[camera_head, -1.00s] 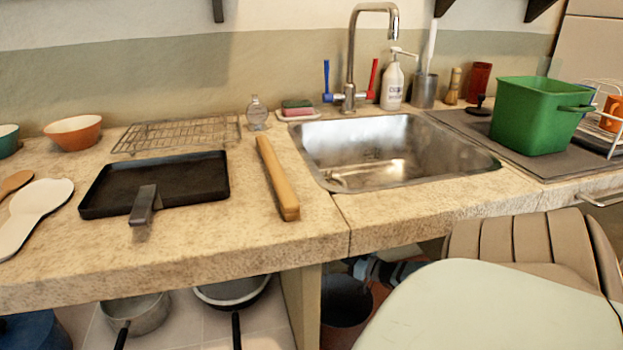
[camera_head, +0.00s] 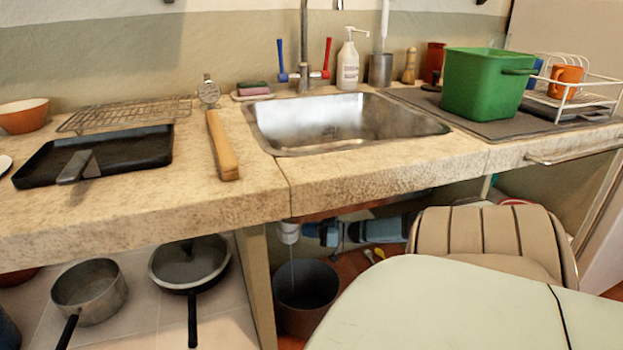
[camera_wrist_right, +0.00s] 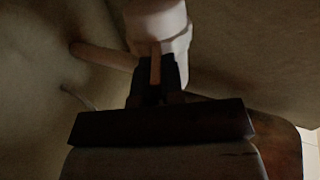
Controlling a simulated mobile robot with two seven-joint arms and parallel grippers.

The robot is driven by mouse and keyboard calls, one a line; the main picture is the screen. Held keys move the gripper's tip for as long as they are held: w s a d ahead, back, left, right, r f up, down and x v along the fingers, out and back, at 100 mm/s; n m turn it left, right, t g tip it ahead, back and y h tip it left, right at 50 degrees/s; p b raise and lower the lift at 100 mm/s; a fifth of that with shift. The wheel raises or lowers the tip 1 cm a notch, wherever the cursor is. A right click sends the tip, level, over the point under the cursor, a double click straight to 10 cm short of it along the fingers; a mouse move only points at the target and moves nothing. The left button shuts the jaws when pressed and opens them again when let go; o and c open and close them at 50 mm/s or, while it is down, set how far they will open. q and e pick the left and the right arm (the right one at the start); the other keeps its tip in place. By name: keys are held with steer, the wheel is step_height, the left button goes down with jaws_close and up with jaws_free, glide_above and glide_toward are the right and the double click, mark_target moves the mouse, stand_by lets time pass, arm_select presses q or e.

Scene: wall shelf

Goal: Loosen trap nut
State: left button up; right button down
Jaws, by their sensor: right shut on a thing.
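The white sink trap (camera_head: 288,232) hangs under the counter, below the sink (camera_head: 340,122). In the right wrist view its pale, round nut (camera_wrist_right: 158,28) is at the top centre, in dim light. My right gripper (camera_head: 308,230) reaches in from the right under the counter, at the trap's right side. In the right wrist view the dark fingers (camera_wrist_right: 158,75) are close together at the nut's lower edge, shut on it. The exact contact is too dark to make out. My left gripper is not in view.
A dark bucket (camera_head: 306,300) stands below the trap, with a thin pale line between them. Pans (camera_head: 190,264) lie on the lower shelf at left, beside an upright panel (camera_head: 256,285). The counter edge (camera_head: 150,225) lies above. A pipe (camera_wrist_right: 100,55) runs left from the trap.

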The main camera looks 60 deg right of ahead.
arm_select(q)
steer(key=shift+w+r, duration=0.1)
arm_select(e)
steer(key=shift+f, duration=0.1)
steer(key=c, duration=1.2)
jaws_free()
steer(key=shift+c, duration=0.2)
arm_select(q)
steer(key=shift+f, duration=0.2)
arm_select(e)
steer(key=shift+s+d+p, duration=0.1)
steer(key=shift+s+p, duration=0.2)
arm_select(q)
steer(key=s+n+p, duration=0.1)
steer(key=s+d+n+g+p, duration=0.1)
steer(key=p, duration=0.1)
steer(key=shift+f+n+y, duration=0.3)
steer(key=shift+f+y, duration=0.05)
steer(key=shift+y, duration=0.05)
arm_select(e)
steer(key=v, duration=0.7)
